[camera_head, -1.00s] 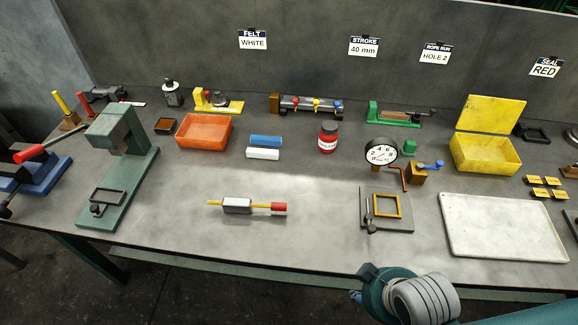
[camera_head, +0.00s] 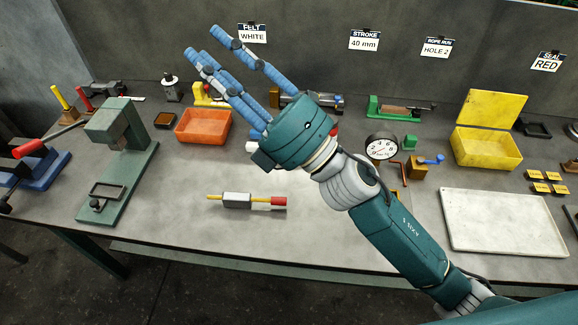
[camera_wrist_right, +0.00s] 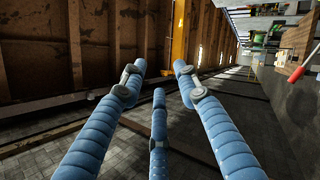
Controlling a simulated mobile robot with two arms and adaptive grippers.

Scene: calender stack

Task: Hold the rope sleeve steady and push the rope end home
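The rope sleeve (camera_head: 237,200) is a grey block lying on the table at front centre. A yellow rope (camera_head: 260,200) runs through it and shows on both sides. A red end piece (camera_head: 279,201) sits on the rope's right end, apart from the sleeve. My right gripper (camera_head: 241,68) is raised above the table, pointing up and left, its blue fingers spread and empty. In the right wrist view the same gripper (camera_wrist_right: 158,85) is open with nothing between the fingers. My left gripper is not in view.
An orange tray (camera_head: 203,127), a green press (camera_head: 121,160), a dial gauge (camera_head: 381,146), a yellow box (camera_head: 486,148) and a white tray (camera_head: 503,220) stand around. The table around the sleeve is clear. Signs, one reading HOLE 2 (camera_head: 436,47), hang on the back wall.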

